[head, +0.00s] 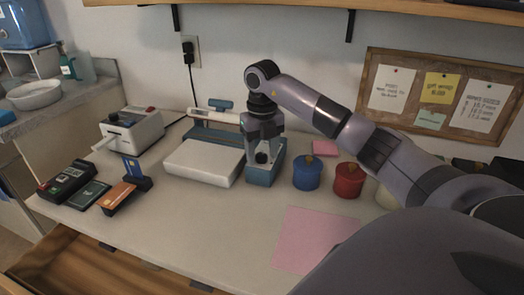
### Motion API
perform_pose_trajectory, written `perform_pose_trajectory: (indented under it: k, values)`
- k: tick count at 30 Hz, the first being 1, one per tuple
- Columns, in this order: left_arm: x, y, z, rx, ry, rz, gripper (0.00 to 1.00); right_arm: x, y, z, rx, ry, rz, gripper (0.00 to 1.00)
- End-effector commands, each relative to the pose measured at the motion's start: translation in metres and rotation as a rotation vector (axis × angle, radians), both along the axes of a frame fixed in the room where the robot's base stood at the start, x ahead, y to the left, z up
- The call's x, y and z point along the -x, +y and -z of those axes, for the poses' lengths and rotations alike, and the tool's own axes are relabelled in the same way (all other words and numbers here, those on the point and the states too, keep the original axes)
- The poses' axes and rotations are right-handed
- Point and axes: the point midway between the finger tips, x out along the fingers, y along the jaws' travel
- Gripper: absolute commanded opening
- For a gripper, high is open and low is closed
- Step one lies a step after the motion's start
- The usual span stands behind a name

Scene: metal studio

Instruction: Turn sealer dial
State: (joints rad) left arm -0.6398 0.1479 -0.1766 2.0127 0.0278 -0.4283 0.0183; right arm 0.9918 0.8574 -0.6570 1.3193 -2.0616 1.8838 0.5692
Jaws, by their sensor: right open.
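The sealer (203,162) stands near the middle of the table, with a white flat body, a white arm bar at the back and a blue-teal box on its right end. A dark dial (262,157) shows on that box. My right gripper (264,151) points down over the blue-teal box, with its open fingers around or just above the dial. I cannot tell whether the fingers touch it. My left gripper is not in view.
A blue jar (307,175) and a red jar (349,181) stand right of the sealer. A white machine (131,130), card reader (66,184) and card holder (127,188) are at the left. A pink sheet (312,241) lies in front. The front middle is clear.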

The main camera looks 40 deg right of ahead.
Motion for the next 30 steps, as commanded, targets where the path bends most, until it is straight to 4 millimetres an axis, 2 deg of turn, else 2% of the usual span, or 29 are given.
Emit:
perform_pose_trajectory:
  k: [4, 9, 20, 30]
  values:
    - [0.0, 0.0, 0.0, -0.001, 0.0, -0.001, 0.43, 0.0, 0.0, 0.0, 0.0, 0.0, 0.0, 0.56]
    - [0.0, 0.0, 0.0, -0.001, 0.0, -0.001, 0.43, 0.0, 0.0, 0.0, 0.0, 0.0, 0.0, 0.01]
    - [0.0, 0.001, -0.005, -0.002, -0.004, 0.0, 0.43, 0.0, 0.0, -0.002, 0.001, 0.0, -0.038, 0.0]
    - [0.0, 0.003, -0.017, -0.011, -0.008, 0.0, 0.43, 0.0, -0.002, -0.004, 0.002, 0.001, -0.26, 0.0]
